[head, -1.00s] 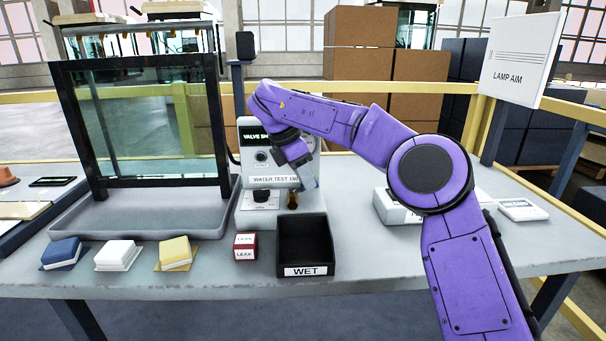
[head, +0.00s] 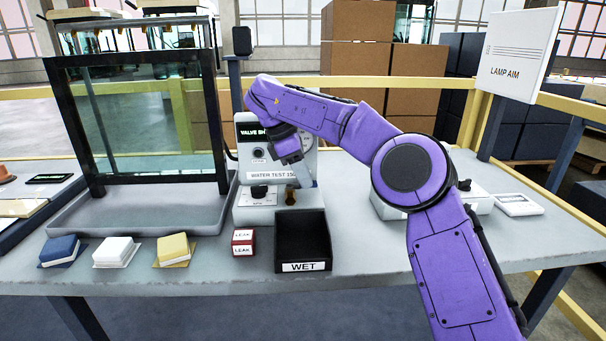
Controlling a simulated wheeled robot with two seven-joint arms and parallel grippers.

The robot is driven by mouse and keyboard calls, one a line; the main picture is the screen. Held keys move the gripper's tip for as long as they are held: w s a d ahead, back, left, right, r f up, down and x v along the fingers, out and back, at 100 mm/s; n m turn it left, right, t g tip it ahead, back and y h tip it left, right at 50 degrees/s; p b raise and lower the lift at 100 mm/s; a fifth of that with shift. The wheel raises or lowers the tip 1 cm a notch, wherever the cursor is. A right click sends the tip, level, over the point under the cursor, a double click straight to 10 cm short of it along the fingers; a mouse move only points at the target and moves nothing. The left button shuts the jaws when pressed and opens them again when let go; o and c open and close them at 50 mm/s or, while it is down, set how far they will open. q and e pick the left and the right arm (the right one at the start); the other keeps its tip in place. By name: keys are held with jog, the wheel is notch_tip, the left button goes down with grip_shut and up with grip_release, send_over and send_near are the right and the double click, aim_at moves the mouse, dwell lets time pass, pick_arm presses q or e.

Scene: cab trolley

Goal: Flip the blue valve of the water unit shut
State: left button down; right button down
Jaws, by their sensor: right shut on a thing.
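The water unit (head: 246,170) is a white box on the bench, labelled "WATER TEST". Its dark display (head: 255,133) shows "VALVE SH", with the rest covered by my arm. My left gripper is not in view.
A black "WET" bin (head: 303,266) and a red-and-white "LEAK" block (head: 243,249) stand before the unit. A glass tank in a tray (head: 140,222) is at left. Blue, white and yellow blocks line the front. A "LAMP AIM" sign (head: 520,72) stands at right.

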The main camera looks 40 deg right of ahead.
jog(key=c, duration=1)
grip_release()
jog(key=p+v, duration=0.7)
jog(key=v, duration=0.3)
jog(key=shift+r, duration=0.3)
